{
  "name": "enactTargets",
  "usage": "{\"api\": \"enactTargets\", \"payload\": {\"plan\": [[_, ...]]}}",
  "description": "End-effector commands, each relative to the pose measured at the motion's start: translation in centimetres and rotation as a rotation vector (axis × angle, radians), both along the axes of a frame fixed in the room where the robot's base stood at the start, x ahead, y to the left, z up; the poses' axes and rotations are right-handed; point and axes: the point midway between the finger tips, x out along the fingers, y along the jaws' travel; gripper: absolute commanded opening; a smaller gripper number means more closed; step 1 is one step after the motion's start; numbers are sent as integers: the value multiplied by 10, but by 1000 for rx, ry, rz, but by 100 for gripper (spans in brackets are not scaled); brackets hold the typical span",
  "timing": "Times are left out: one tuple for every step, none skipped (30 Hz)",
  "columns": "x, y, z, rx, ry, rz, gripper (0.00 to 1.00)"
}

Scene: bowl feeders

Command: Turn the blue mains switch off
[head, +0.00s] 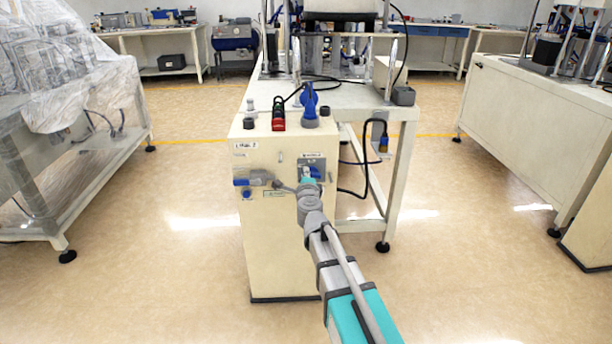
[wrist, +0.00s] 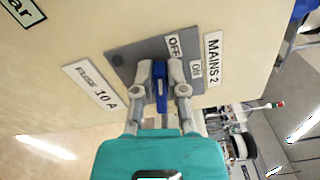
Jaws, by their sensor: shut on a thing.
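The blue mains switch (wrist: 161,88) sits on a grey plate (wrist: 126,53) on the cream cabinet's front. Its handle is between my gripper's two grey fingers (wrist: 161,78), which are shut on it from both sides. The plate carries an OFF label (wrist: 174,46) and an ON label (wrist: 196,70), with a MAINS 2 label (wrist: 213,58) beside it. I cannot tell clearly which label the handle points to. In the head view, my gripper (head: 307,184) reaches the cabinet's upper right front and partly hides the switch (head: 315,172).
The cream cabinet (head: 272,240) stands in front of a workbench (head: 350,95). A blue part and a grey fitting (head: 260,177) stick out on its left front. A red and black device (head: 278,115) and a tall blue part (head: 310,100) stand on top. Floor is free on both sides.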

Motion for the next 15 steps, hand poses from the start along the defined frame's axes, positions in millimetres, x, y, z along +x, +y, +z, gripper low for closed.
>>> {"api": "enactTargets", "payload": {"plan": [[3,0,-1,-38,0,-3,0],[3,0,-2,-61,0,-3,0],[3,0,-2,-90,0,-3,0],[4,0,-3,-111,0,-3,0],[4,0,-3,-129,0,-3,0],[4,0,-4,-152,0,-3,0],[4,0,-4,-168,0,-3,0],[4,0,-4,-182,0,-3,0],[4,0,-4,-200,0,-3,0],[4,0,-4,-211,0,-3,0],[4,0,-5,-221,0,-3,0],[4,0,-5,-233,0,-3,0],[4,0,-5,-239,0,-3,0],[4,0,-5,-245,0,-3,0],[4,0,-5,-252,0,-3,0]]}}
